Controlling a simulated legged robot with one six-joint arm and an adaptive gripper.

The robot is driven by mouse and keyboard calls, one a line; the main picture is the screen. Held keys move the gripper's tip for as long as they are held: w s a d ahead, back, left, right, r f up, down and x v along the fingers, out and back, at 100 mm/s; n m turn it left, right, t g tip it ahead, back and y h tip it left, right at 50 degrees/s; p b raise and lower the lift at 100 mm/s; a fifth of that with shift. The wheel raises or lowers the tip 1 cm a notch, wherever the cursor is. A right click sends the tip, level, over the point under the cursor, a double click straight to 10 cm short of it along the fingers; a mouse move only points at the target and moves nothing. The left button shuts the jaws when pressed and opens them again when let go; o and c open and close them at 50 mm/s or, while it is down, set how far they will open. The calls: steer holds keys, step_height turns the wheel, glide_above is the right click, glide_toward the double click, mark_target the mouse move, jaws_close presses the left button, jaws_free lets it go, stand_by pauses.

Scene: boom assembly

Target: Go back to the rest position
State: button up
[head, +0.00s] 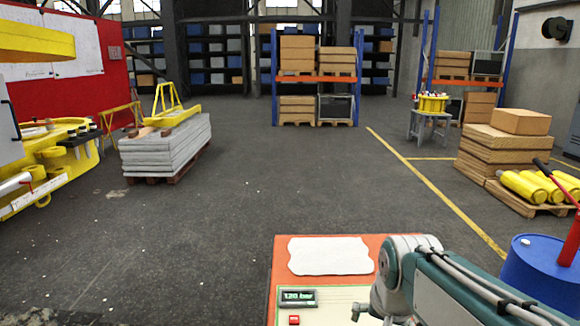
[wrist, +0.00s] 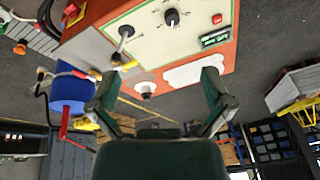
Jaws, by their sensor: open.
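My gripper (wrist: 158,84) shows in the wrist view with its two dark green fingers spread wide and nothing between them. In that upside-down view it is in front of an orange machine (wrist: 75,52) with a cream control panel. The panel has black knobs or levers, a red button (wrist: 217,18) and a green display (wrist: 215,39). In the head view my teal arm reaches over the machine's right side (head: 283,262) at the bottom, and the gripper cannot be made out there. The display (head: 298,296) reads 120 bar. A white cloth (head: 330,255) lies on the orange top.
A blue drum (head: 540,280) with a red pump handle stands right of my arm. Yellow cylinders (head: 525,187) lie on a pallet behind it. A stack of grey slabs (head: 165,148) and yellow machinery (head: 60,165) stand left. The middle floor is clear.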

steer(key=s+n+t, duration=0.2)
steer(key=s+n, duration=0.2)
steer(key=s, duration=0.8)
steer(key=shift+s+n, duration=0.3)
steer(key=shift+s, duration=0.05)
